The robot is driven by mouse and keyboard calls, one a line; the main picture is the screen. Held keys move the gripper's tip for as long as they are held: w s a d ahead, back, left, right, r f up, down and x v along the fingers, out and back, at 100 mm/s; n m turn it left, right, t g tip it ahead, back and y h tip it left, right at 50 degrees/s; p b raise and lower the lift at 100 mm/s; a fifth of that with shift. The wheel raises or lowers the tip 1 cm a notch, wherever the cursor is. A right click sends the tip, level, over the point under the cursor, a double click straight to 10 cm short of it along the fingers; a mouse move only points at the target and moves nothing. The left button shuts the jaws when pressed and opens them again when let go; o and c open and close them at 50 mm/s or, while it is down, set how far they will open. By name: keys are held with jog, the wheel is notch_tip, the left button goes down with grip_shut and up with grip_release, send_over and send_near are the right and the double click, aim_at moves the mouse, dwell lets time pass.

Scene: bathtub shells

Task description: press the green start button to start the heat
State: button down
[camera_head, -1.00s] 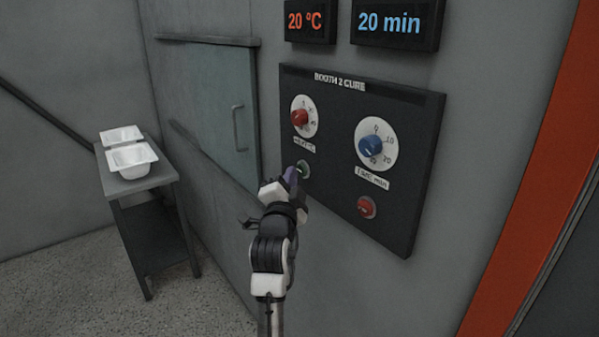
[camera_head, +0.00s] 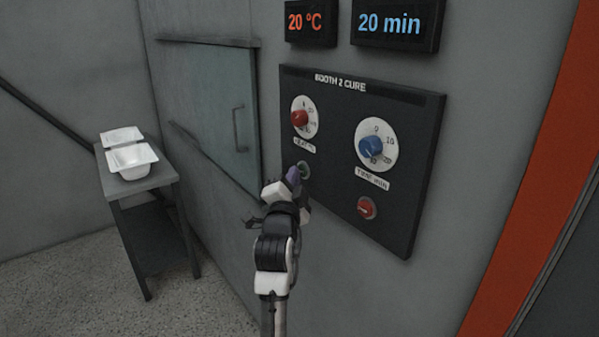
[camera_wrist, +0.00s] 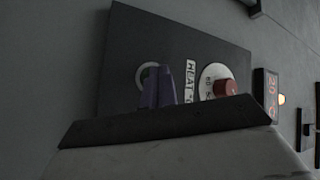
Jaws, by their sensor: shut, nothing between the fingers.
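The green start button (camera_head: 304,170) sits on the dark control panel (camera_head: 400,215), below the red heat dial (camera_head: 299,118). My gripper (camera_head: 293,176) is shut and empty, its purple fingertips just in front of the button and partly covering it. In the wrist view the fingertips (camera_wrist: 158,88) overlap the pale ring around the button (camera_wrist: 146,74), and the button's face is mostly hidden. I cannot tell whether the fingertips touch it. The red display (camera_head: 305,21) reads 20 °C and the blue display (camera_head: 389,23) reads 20 min.
A blue time dial (camera_head: 369,146) and a red button (camera_head: 367,208) are on the panel's right side. A sliding door (camera_head: 215,110) with a handle is left of the panel.

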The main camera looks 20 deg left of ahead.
dwell(0.4)
jog(key=shift+s+a+b, duration=0.45)
jog(key=shift+s, duration=0.2)
jog(key=s+a+b, duration=0.1)
jog(key=s, duration=0.1)
jog(key=s+a+b, duration=0.1)
jog(key=s+a, duration=0.1)
dwell(0.8)
